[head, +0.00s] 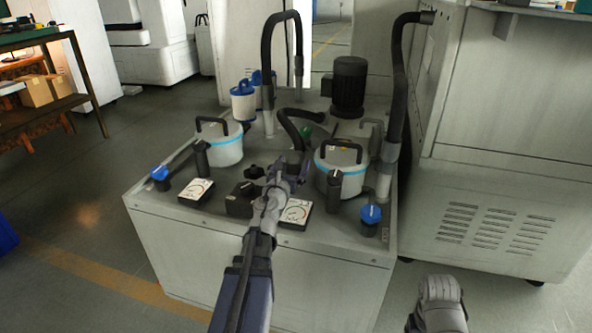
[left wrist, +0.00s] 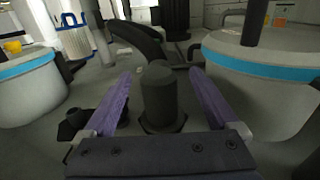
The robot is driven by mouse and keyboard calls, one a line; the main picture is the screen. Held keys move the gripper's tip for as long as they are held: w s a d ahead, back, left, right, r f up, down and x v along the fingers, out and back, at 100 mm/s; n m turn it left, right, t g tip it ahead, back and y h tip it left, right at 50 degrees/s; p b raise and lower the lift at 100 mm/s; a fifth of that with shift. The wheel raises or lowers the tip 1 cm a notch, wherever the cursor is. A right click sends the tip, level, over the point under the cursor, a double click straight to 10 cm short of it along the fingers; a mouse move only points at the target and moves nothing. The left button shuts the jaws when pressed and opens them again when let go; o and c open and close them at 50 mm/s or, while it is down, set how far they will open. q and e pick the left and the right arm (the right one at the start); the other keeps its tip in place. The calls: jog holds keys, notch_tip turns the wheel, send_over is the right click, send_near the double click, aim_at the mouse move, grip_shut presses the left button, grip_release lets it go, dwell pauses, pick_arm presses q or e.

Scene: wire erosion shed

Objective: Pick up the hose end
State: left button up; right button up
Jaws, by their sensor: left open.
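My left gripper (head: 291,162) is over the middle of the grey machine top, between two lidded pots. In the left wrist view its purple fingers (left wrist: 160,72) are open, one on each side of an upright dark cylinder (left wrist: 159,98) with a nut-like base. They look apart from it; I cannot tell whether this stub is the hose end. A short black curved hose (head: 288,127) lies just beyond the gripper, and it also shows in the left wrist view (left wrist: 138,38). Its near end is partly hidden behind the gripper in the head view.
The left pot (head: 220,150) and right pot (head: 341,180) flank the gripper closely. Two tall black hoses, left (head: 267,55) and right (head: 396,65), rise behind. A black motor (head: 349,85) stands at the back. Gauges (head: 196,190) and blue-capped fittings (head: 371,214) line the front.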

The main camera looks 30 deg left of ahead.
aim_at(296, 155)
pick_arm(q)
jog(key=shift+r+x, duration=0.2)
jog(key=shift+x, duration=2.6)
jog(key=shift+s, duration=0.1)
jog(key=shift+c, duration=0.2)
grip_shut()
jog(key=shift+a, duration=0.1)
